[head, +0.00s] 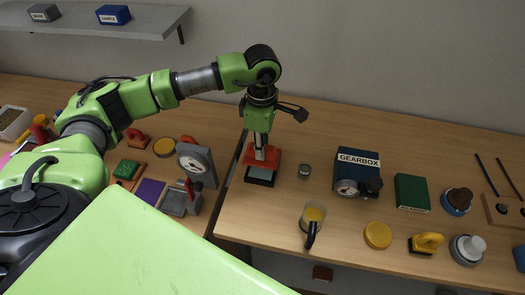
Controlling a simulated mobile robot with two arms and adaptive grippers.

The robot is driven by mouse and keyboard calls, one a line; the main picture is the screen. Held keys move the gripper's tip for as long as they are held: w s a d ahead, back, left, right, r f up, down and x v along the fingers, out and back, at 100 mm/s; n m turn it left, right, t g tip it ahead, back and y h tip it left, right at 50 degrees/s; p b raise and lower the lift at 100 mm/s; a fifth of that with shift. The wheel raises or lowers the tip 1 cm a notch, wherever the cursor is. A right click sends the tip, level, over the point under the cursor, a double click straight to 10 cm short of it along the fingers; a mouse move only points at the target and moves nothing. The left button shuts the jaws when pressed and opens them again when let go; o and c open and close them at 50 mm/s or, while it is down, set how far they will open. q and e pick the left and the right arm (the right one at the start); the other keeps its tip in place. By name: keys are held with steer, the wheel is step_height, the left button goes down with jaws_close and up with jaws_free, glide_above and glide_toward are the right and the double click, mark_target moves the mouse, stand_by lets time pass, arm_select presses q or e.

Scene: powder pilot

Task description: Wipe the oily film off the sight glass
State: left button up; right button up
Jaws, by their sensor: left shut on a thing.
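My left gripper (261,150) points down over the right table, near its left edge. It is shut on a red-topped block (273,157); the fingers partly hide it. A dark-framed grey piece (260,175) shows just below the block; I cannot tell whether they touch. A dark blue box labelled GEARBOX (358,165) stands to the right of the gripper. A round glass with a metal rim (347,188), likely the sight glass, is on its front; any film is too small to tell. My right gripper is not in view.
A small jar (304,171) stands between gripper and gearbox. A mug with yellow contents (313,215), a yellow disc (378,235), a yellow-handled tool (428,242) and a green book (411,192) are nearby. A gauge stand (197,163) is on the left table, across a gap.

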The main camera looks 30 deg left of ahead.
arm_select(q)
steer(key=shift+r+p, duration=0.4)
steer(key=shift+r, duration=0.8)
